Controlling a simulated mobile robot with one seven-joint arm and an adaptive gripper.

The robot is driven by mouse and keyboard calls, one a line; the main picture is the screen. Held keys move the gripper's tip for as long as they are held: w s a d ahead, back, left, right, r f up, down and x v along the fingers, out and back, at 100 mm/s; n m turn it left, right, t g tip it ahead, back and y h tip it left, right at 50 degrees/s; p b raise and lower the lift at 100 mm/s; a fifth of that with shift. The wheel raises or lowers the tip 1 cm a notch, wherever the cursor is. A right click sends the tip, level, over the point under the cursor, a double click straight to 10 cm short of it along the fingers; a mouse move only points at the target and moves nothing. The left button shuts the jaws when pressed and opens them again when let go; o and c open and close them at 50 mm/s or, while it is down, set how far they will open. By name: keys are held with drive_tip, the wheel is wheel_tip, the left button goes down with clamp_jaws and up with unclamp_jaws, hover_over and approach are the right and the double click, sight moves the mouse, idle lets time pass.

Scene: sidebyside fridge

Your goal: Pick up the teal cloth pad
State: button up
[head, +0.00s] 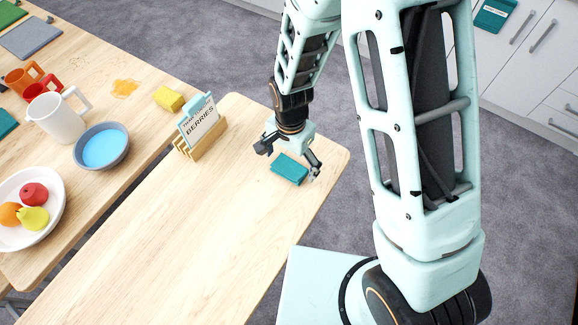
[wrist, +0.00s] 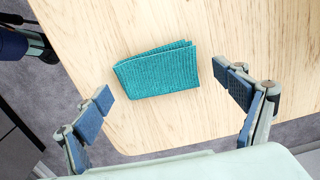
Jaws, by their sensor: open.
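The teal cloth pad (head: 289,169) lies folded on the wooden table near its far right corner in the head view. In the wrist view the pad (wrist: 157,70) lies flat on the wood, its folded layers slightly fanned. My gripper (head: 288,160) is over the pad in the head view, its fingers apart on either side. In the wrist view my gripper (wrist: 168,92) is open and empty, with the pad ahead of and between the blue-padded fingertips. The fingers do not touch the pad.
A wooden rack with a "BERRIES" sign (head: 200,122) stands left of my gripper. A yellow sponge (head: 169,99), a blue bowl (head: 101,146), a white pitcher (head: 55,118) and a fruit plate (head: 50,238) are on the table to the left. The near tabletop is clear.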

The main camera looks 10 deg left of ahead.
drive_tip(key=shift+f, duration=0.2)
drive_tip(key=shift+c, duration=0.4)
drive_tip(key=c, duration=1.2)
drive_tip(key=shift+o, duration=0.2)
drive_tip(key=shift+r, duration=0.2)
